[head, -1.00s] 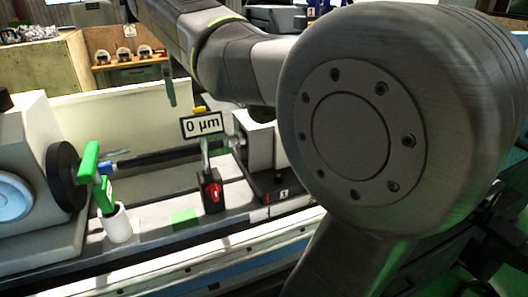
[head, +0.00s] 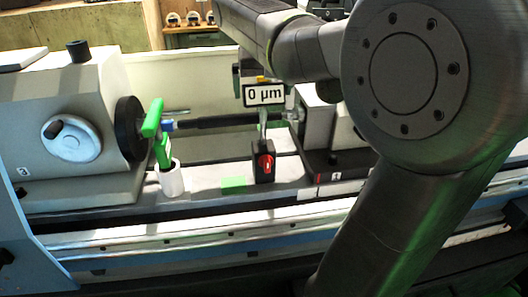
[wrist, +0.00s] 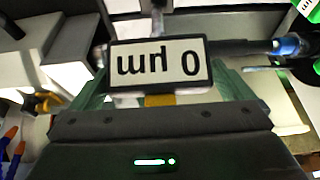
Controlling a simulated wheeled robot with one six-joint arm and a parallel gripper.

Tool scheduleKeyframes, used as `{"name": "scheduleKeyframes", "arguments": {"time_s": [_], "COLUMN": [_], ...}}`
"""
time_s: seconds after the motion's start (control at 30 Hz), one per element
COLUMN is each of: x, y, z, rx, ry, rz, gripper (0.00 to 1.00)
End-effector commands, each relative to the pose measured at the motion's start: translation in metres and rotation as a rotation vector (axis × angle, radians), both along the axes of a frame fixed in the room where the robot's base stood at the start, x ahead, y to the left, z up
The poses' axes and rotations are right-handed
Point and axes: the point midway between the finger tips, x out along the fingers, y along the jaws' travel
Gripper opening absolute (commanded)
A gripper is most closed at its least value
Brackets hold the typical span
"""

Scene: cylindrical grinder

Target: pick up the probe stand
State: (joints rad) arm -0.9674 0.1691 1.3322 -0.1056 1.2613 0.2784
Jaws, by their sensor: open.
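The probe stand has a black base with a red knob (head: 263,163), a thin upright rod and a white "0 µm" display (head: 264,95) on top. It stands upright on the grey machine table, in front of the dark horizontal shaft. In the wrist view the display (wrist: 160,67) appears upside down, with a yellow part at its edge. My gripper (wrist: 165,84) is open, its greenish fingers on either side of the display in the picture. I cannot tell whether they touch it. In the head view the gripper is mostly hidden behind the display and my arm.
A green-handled tool stands in a white cup (head: 170,180) left of the stand. A green square (head: 233,184) lies on the table beside the base. The headstock (head: 75,125) is at left and the tailstock (head: 318,125) close at right. The shaft (head: 215,121) runs behind.

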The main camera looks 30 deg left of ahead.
Motion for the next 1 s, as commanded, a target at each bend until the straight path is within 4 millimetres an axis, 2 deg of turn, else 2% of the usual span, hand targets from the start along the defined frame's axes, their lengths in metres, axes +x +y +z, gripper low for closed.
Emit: {"name": "scheduleKeyframes", "arguments": {"time_s": [0.1,0.2,0.47,0.57,0.8,0.9,1.0], "x": [0.006,0.009,0.010,0.010,0.010,0.010,0.010], "y": [0.003,0.006,0.007,0.007,0.007,0.007,0.007], "z": [-0.018,-0.027,-0.031,-0.031,-0.030,-0.027,-0.027], "rx": [-0.003,-0.001,0.000,0.000,0.000,0.005,0.005], "ry": [0.002,0.002,0.000,0.000,0.000,-0.005,-0.005], "rz": [0.000,0.000,0.000,0.000,0.000,0.000,0.000], "gripper": [1.00,1.00,1.00,0.84,0.37,0.20,0.20]}}
